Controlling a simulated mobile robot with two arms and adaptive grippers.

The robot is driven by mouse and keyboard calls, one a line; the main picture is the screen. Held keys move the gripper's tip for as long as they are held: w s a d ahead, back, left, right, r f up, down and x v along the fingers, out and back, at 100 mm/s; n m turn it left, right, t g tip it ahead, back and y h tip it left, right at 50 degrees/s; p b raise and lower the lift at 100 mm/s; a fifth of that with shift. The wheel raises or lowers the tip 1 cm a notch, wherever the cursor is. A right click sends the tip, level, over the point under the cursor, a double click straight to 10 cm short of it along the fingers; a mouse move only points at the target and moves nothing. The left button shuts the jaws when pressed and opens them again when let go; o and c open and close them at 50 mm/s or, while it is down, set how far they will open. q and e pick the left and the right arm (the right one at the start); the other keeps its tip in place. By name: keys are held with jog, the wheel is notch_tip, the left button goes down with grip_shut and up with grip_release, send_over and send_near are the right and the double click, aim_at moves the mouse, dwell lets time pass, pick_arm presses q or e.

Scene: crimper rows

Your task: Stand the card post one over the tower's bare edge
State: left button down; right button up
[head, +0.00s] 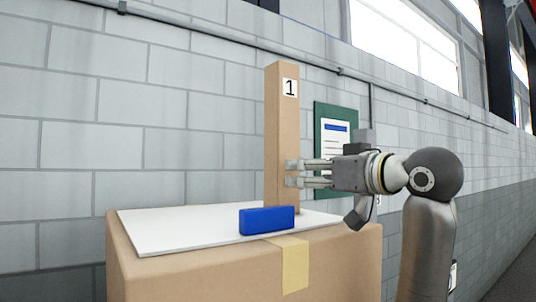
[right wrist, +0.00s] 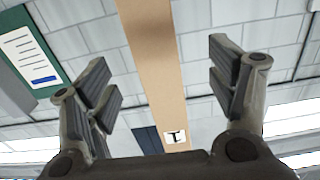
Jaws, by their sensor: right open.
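The card post one (head: 282,130) is a tall, narrow brown column with a "1" label near its top. It stands upright on the white sheet on top of the cardboard tower (head: 200,275), towards the sheet's right part. My right gripper (head: 290,174) reaches in from the right at the post's lower half, its fingers level. In the right wrist view the gripper (right wrist: 160,75) is open, with the post (right wrist: 155,70) between its spread fingers and gaps on both sides. The post's foot is partly hidden behind the blue block. My left gripper is out of view.
A blue block (head: 266,220) lies on the white sheet (head: 165,228), in front of the post. Yellow tape (head: 295,265) runs down the tower's front. A green notice board (head: 335,118) hangs on the block wall behind. The sheet's left part is clear.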

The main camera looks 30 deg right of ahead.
aim_at(282, 138)
jog(key=w+p, duration=0.4)
jog(key=w, duration=0.1)
jog(key=w+p, duration=0.2)
jog(key=w, duration=0.1)
jog(key=shift+w+d+r, duration=0.1)
jog(key=shift+w+r, duration=0.05)
jog(key=shift+r, duration=0.15)
jog(key=shift+w, duration=0.1)
jog(key=c, duration=1.2)
pick_arm(q)
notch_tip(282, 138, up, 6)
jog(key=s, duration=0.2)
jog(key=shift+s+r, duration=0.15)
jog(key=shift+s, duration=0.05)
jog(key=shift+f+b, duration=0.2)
jog(key=shift+b, duration=0.1)
pick_arm(e)
jog(key=shift+r, duration=0.2)
